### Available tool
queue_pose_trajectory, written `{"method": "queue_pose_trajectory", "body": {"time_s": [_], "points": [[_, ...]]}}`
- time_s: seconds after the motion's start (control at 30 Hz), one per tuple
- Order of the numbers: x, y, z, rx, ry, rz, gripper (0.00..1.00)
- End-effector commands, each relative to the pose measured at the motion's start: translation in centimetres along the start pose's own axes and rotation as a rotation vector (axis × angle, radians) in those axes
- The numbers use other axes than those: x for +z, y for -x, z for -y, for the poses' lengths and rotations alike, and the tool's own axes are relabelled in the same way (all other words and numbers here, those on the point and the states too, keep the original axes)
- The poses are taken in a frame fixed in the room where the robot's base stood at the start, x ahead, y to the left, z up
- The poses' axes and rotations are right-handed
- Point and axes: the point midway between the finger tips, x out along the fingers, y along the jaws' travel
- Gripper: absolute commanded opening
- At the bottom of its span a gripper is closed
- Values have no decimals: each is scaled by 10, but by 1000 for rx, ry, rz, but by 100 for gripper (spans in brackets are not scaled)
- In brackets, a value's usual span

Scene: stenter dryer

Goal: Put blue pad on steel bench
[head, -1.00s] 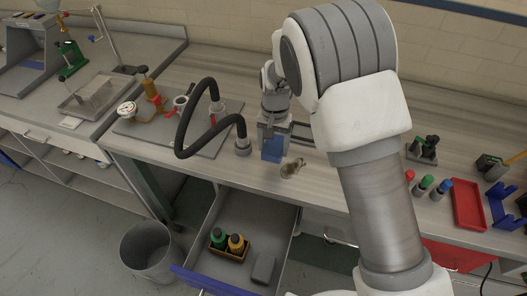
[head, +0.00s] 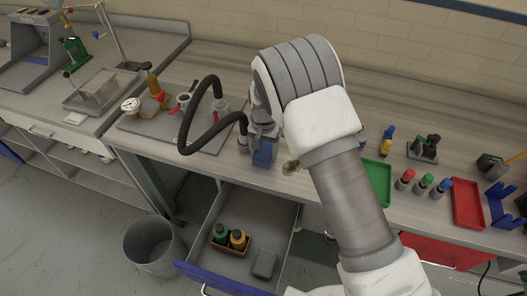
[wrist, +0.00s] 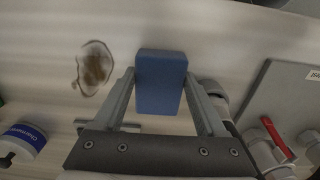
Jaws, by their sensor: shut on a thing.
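The blue pad (head: 264,154) is a small block held between the fingers of my gripper (head: 264,142), over the front part of the central bench. In the wrist view the pad (wrist: 160,82) sits between both fingertips of my gripper (wrist: 160,92), its broad face toward the camera. I cannot tell whether it touches the surface below. The central bench (head: 385,85) has a pale, streaked top. A grey, metal-looking bench (head: 152,58) adjoins it on the left. I cannot tell for sure which one is the steel bench.
A small brown stain or dish (wrist: 95,68) lies beside the pad. A plate with a black hose (head: 188,143) stands to the left. An open drawer (head: 215,278) holds bottles and a grey block. A green tray (head: 377,182) and red tray (head: 468,203) lie right.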

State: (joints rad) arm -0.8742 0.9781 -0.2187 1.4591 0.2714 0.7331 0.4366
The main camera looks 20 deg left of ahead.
Motion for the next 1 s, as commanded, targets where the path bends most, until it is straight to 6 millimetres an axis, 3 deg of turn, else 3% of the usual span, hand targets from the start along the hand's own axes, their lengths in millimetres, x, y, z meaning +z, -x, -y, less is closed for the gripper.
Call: {"method": "queue_pose_trajectory", "body": {"time_s": [0.07,0.1,0.2,0.6,1.0], "points": [[0,-4,0,0,-1,0,20],[0,-2,0,0,-1,0,81],[0,-2,0,0,0,0,99],[0,8,0,-2,0,-2,100],[0,90,0,-3,0,-3,100]]}}
